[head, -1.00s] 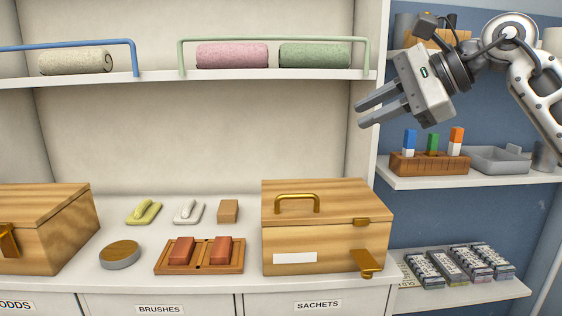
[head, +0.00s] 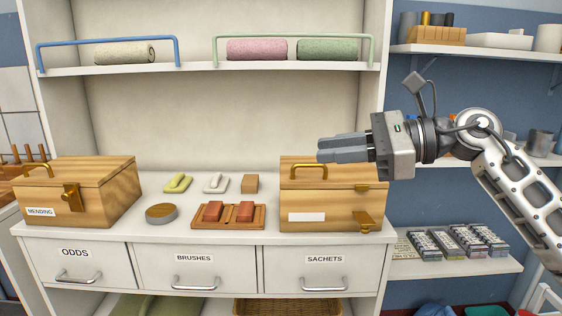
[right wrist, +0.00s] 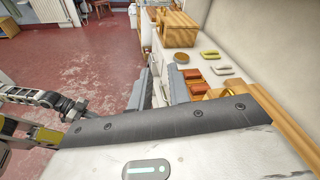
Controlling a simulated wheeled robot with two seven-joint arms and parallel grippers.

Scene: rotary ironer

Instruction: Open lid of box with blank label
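The wooden box with the blank label (head: 333,213) stands at the right end of the counter in the head view. Its lid (head: 365,191) is down. A brass catch on its right front hangs outward, below a small brass piece at the lid's edge. I cannot make out my left gripper.
A wooden box labelled MENDING (head: 110,209) stands at the left. Between the boxes lie brushes, a round tin (head: 160,214) and a wooden tray (head: 228,224) with red blocks. A shelf with rolled towels (head: 257,49) runs above. Side shelves stand to the right.

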